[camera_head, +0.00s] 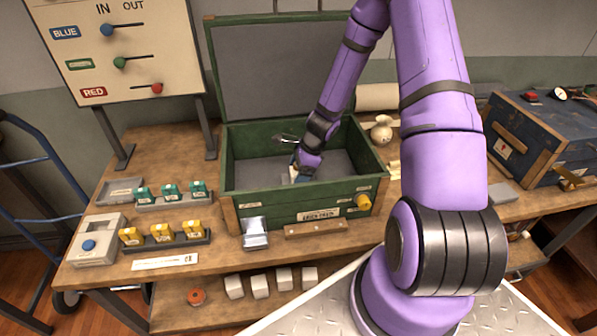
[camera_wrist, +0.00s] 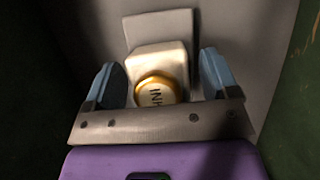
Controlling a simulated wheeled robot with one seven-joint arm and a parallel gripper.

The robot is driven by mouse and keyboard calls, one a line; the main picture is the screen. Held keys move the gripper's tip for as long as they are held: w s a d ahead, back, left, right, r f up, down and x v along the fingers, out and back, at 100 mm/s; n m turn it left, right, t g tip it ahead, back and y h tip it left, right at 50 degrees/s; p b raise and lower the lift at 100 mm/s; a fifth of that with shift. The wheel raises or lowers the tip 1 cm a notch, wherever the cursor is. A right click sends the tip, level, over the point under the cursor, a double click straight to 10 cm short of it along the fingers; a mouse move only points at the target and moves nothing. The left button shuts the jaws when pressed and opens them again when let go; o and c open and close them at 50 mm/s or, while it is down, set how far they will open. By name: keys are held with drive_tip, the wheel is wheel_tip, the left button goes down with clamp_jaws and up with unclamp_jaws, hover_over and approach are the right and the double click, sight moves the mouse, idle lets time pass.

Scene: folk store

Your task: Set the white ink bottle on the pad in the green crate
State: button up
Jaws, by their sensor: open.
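The green crate (camera_head: 305,196) stands on the wooden workbench with its lid raised at the back. My gripper (camera_wrist: 165,85) is down inside the crate, also seen in the head view (camera_head: 297,172). Its blue fingers are open, one on each side of the white ink bottle (camera_wrist: 165,65). The bottle has a gold cap marked INK and stands between the fingers, with visible gaps to them. A grey pad (camera_wrist: 160,27) shows directly behind the bottle. The bottle's base is hidden, so I cannot tell fully how it rests on the pad.
The crate walls surround my gripper closely. Left of the crate are teal blocks (camera_head: 170,192), yellow blocks (camera_head: 162,232) and a box with a blue button (camera_head: 97,240). A dark blue chest (camera_head: 545,135) stands at right.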

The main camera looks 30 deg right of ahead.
drive_tip(key=v, duration=1.2)
drive_tip(key=s+a+r+n+h, duration=0.1)
drive_tip(key=s+a+r+n, duration=0.2)
drive_tip(key=r, duration=0.4)
drive_tip(key=s+a+r+n+t, duration=0.1)
drive_tip(key=s+a+r+n, duration=0.15)
drive_tip(key=r+n, duration=0.35)
drive_tip(key=s+a+r+n+h, duration=0.1)
drive_tip(key=a+r+n, duration=0.15)
drive_tip(key=r, duration=0.55)
drive_tip(key=s+a+r+n+t+h, duration=0.1)
drive_tip(key=s+a+r+n, duration=0.1)
drive_tip(key=s+r+n, duration=0.3)
drive_tip(key=s+a+r+n+t+h, duration=0.1)
drive_tip(key=s+r+n, duration=0.5)
drive_tip(key=s, duration=0.7)
drive_tip(key=shift+a+r, duration=0.15)
drive_tip(key=shift+a, duration=0.3)
drive_tip(key=shift+s, duration=0.1)
